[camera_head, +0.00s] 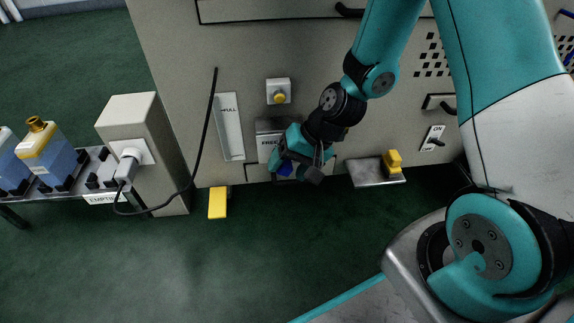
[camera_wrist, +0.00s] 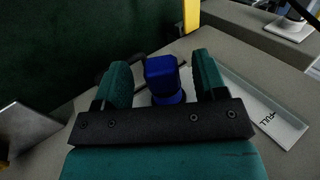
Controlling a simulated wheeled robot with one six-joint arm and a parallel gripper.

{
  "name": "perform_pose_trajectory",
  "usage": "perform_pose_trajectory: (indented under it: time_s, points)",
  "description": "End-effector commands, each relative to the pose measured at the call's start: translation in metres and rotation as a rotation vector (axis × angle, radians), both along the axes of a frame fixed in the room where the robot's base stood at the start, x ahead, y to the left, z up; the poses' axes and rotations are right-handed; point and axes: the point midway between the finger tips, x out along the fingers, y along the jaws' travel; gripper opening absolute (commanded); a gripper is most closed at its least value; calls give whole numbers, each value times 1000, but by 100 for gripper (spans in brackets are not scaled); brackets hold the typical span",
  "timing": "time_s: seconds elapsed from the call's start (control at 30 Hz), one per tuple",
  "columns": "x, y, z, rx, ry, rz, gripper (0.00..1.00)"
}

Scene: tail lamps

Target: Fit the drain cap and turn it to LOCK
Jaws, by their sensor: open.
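A blue block-shaped piece with a rounded collar (camera_wrist: 163,75), which looks like the drain cap, sits between my gripper's fingers in the wrist view. A little of its blue (camera_head: 285,170) shows in the camera_head view, low on the machine's front. My gripper (camera_wrist: 162,72) is open, with a finger on each side of the blue piece and a visible gap on at least the left. The gripper (camera_head: 299,171) is beneath a label panel (camera_head: 269,141) reading "FREE", partly covered by my wrist. Whether the piece is seated or turned cannot be told; its port is hidden.
A gauge marked FULL (camera_head: 230,126) is left of my wrist. A yellow pedal-like part (camera_head: 218,203) juts out below. A metal plate bears a yellow piece (camera_head: 393,161) at right. A dark cable (camera_head: 203,135) hangs left, near a grey box (camera_head: 135,125). The floor in front is clear.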

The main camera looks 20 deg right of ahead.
Motion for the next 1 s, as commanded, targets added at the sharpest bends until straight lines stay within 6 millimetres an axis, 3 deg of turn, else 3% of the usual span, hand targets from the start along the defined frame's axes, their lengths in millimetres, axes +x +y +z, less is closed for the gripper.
perform_pose_trajectory:
  time_s: [0.4, 0.6, 0.8, 1.0]
  points:
    - [-15, -50, 91, 0, -4, -7, 65]
    - [-22, -71, 125, -2, -5, -5, 65]
    - [-26, -83, 140, -1, -4, -3, 65]
    - [-27, -85, 142, -1, -4, -1, 65]
